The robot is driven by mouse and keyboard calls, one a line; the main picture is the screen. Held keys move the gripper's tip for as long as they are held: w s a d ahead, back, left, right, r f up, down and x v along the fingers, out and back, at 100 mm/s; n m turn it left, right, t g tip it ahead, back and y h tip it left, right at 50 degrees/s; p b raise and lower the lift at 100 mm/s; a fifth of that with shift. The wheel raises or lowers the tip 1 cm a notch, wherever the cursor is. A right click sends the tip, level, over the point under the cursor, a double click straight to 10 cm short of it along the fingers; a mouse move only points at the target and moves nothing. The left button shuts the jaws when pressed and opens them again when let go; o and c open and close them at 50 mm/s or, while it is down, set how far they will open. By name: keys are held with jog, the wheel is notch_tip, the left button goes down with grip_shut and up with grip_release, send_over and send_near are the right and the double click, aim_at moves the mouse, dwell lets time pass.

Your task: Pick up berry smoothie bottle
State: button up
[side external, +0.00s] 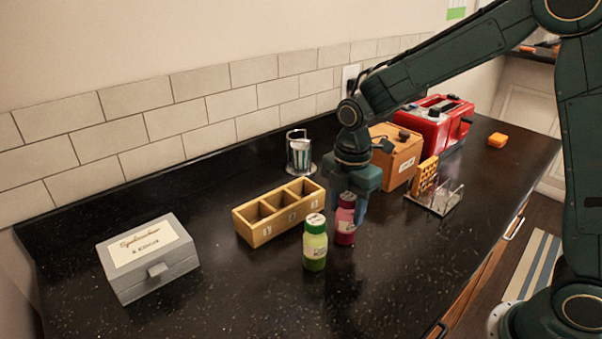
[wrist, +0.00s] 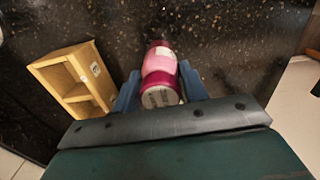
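The berry smoothie bottle (side external: 345,223), pink with a dark magenta cap, stands upright on the black counter. It also shows in the wrist view (wrist: 160,65), seen from above, with its cap closest to the camera. My gripper (wrist: 160,76) points down over the bottle, one blue finger on each side of it. In the side view my gripper (side external: 349,200) is at the bottle's upper part. The fingers are very close to the bottle. I cannot tell whether they press on it. The bottle's base appears to rest on the counter.
A green bottle (side external: 315,243) stands just left of the pink one. A wooden compartment box (side external: 262,233) is behind and left. A grey lidded box (side external: 150,258) is far left. A wooden box (side external: 405,155), red toaster (side external: 424,123) and wire rack (side external: 441,206) stand right.

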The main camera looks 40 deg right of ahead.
jog(key=c, duration=0.3)
jog(key=shift+r, duration=0.15)
notch_tip(320, 180, up, 20)
dwell(0.6)
dwell(0.4)
jog(key=shift+r, duration=2.45)
notch_tip(320, 180, down, 5)
jog(key=shift+f, duration=0.1)
